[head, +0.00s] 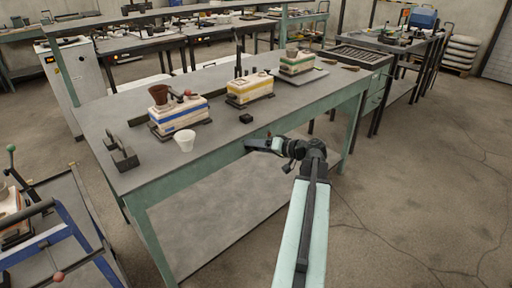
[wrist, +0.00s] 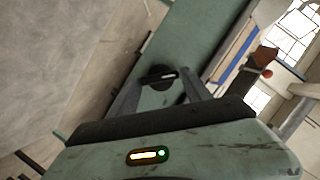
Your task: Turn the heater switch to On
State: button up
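The heater switch, a round black knob (wrist: 157,77) with a pale pointer mark, sits on the green front rail (wrist: 195,40) of the workbench in the wrist view. The pointer lies roughly sideways in that tilted picture. My gripper (wrist: 162,80) is open, with its two grey fingers on either side of the knob. Whether a finger touches the knob I cannot tell. In the head view my gripper (head: 250,145) is at the bench's front edge, and the switch is hidden there. No On or Off lettering is readable.
The bench top (head: 220,135) carries a white cup (head: 184,140), a brown cup (head: 158,94) on a blue-striped block, a yellow-striped block (head: 250,88) and a small black box (head: 246,118) near the front edge. The floor right of my arm is clear.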

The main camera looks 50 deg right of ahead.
jog(key=c, duration=0.5)
jog(key=shift+w, duration=0.2)
jog(key=c, duration=0.3)
jog(key=m+t+y+b, duration=0.1)
jog(key=m+b, duration=0.1)
jog(key=f+m+t+b, duration=0.1)
jog(key=m+b, duration=0.2)
jog(key=m+y+b, duration=0.1)
jog(key=m+b, duration=0.1)
jog(key=shift+s+d+f+t+y+b, duration=0.15)
jog(key=shift+s+f+t+y+b, duration=0.15)
jog(key=shift+t+b, duration=0.1)
jog(key=shift+c, duration=0.2)
jog(key=m+b, duration=0.2)
jog(key=m+t+b, duration=0.1)
jog(key=m, duration=0.1)
jog(key=shift+f+m+t+b, duration=0.1)
jog(key=shift+m+t+b, duration=0.2)
jog(key=shift+m+b, duration=0.1)
jog(key=shift+w+a+m+t+h+b, duration=0.1)
jog(key=shift+m+t+h+b, duration=0.35)
jog(key=shift+m, duration=0.85)
jog(key=shift+a+m+t+h+b, duration=0.15)
jog(key=shift+m+t+b, duration=0.4)
jog(key=shift+m+b, duration=0.6)
jog(key=shift+d+m, duration=0.1)
jog(key=shift+m, duration=0.25)
